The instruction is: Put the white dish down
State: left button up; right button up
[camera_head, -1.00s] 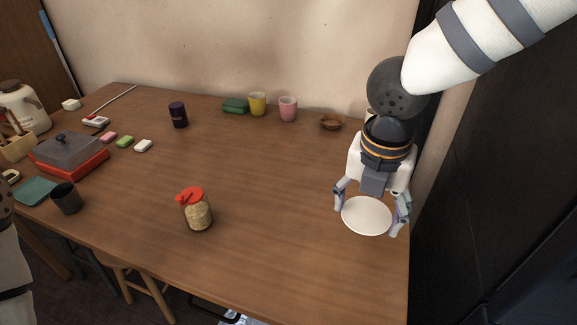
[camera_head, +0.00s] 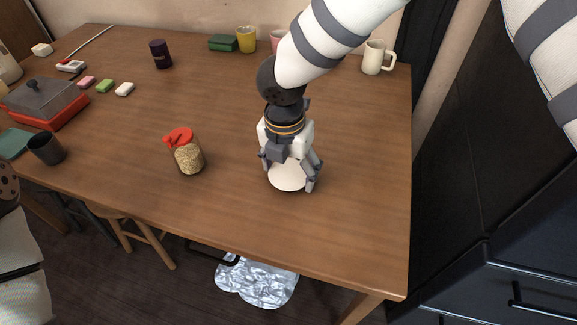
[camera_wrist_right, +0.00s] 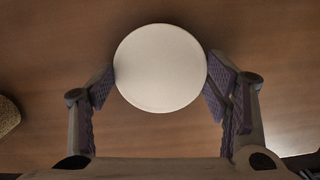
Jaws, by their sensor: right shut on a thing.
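The white dish (camera_head: 288,180) is round and is held between the fingers of my right gripper (camera_head: 290,175), above or at the wooden table near its front edge. In the right wrist view the dish (camera_wrist_right: 160,68) sits level between the two purple-padded fingertips (camera_wrist_right: 160,85), one on each side of its rim. I cannot tell whether the dish touches the table. My left gripper is not in view; only a part of my left arm shows at the lower left.
A jar with a red lid (camera_head: 186,152) stands left of the right gripper. The wooden table (camera_head: 350,200) is bare to the right of it. A white mug (camera_head: 377,57) stands at the back right. A dark cup (camera_head: 47,148) and a red box (camera_head: 45,105) are at the left.

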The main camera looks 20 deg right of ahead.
aim_at(286, 179)
jog(key=o, duration=1.2)
jog(key=shift+f, duration=0.1)
jog(key=shift+c, duration=0.2)
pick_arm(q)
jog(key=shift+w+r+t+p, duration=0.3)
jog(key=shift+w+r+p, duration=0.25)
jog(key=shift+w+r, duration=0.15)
pick_arm(e)
notch_tip(286, 179, up, 12)
jog(key=s, duration=0.1)
jog(key=shift+a+r, duration=0.2)
jog(key=shift+a, duration=0.25)
